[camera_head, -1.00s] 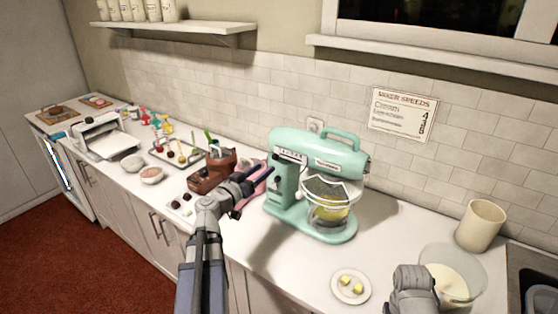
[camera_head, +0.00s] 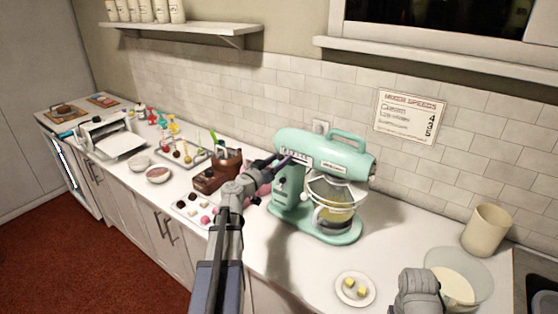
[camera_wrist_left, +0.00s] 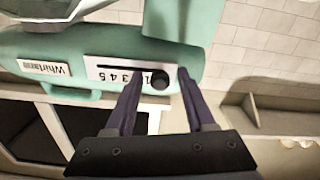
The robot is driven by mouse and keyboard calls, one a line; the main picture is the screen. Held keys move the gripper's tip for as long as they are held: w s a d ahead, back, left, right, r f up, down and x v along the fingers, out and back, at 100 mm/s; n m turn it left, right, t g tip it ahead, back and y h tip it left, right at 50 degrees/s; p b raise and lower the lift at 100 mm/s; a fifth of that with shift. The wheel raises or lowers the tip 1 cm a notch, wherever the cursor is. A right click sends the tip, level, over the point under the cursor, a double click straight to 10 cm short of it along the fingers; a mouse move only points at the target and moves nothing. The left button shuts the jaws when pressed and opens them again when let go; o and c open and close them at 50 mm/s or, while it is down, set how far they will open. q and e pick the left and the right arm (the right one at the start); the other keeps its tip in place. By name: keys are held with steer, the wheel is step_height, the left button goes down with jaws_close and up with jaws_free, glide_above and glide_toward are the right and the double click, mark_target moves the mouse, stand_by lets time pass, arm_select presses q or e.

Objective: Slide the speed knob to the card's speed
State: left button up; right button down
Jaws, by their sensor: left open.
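The mint-green stand mixer (camera_head: 325,150) stands on the counter, its bowl under the head. In the left wrist view the mixer's white speed scale (camera_wrist_left: 105,72) shows inverted, with a slot and digits. The round black speed knob (camera_wrist_left: 160,79) sits at the scale's right end in that view, by the 1. My left gripper (camera_head: 278,162) is open at the mixer head. In the wrist view its dark fingers (camera_wrist_left: 161,84) are on either side of the knob; contact is unclear. The speed card (camera_head: 410,116) hangs on the tiles; its first line reads Cream, with a 4 at right.
A small plate with yellow pieces (camera_head: 355,289), a glass bowl (camera_head: 487,268) and a beige canister (camera_head: 486,230) stand right of the mixer. A brown holder with utensils (camera_head: 217,171) and trays of sweets stand left. My right arm's grey link shows at the lower right.

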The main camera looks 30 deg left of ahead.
arm_select(q)
jaws_close()
stand_by(0.4)
stand_by(1.0)
